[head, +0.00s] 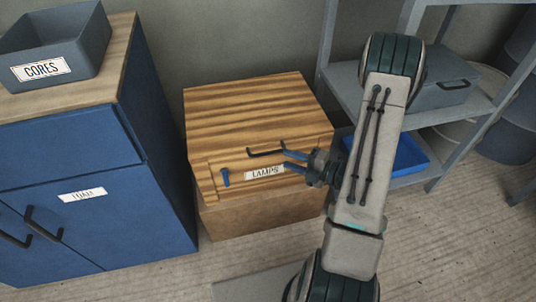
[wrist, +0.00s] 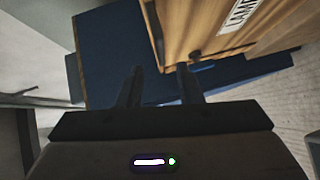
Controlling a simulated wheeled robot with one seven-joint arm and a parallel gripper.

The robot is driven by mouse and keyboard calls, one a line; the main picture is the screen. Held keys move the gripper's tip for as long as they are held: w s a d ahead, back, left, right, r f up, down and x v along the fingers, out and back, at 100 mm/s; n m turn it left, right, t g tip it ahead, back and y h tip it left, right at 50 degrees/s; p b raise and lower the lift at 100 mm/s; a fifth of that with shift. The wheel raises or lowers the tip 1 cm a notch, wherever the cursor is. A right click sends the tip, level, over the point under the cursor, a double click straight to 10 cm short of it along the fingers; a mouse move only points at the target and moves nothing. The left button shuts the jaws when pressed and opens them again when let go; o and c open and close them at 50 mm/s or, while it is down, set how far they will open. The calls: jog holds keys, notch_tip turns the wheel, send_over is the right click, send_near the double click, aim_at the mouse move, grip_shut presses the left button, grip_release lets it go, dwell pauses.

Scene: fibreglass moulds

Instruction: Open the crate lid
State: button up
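The wooden crate (head: 235,218) stands on the floor with its striped lid (head: 255,100) closed. A black bar handle (head: 266,152) is on the lid's front side, above a LAMPS label (head: 265,172). A blue latch piece (head: 225,177) sits at the left of the front. In the wrist view the fingers of my gripper (wrist: 159,85) are spread, with the crate's wood (wrist: 195,25) beyond. A dark bar there reaches toward the gap; I cannot tell whether it is the handle.
A blue cabinet (head: 160,150) with a grey CORES bin (head: 55,45) on top stands left of the crate. A metal shelf (head: 465,110) at the right holds a grey box (head: 445,92) and a blue tray (head: 410,153). Floor in front is mostly clear.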

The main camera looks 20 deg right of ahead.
aim_at(271, 153)
jog(key=b+x, duration=0.1)
jog(key=x, duration=0.7)
jog(key=shift+w+a, duration=0.1)
jog(key=shift+w, duration=0.05)
grip_shut()
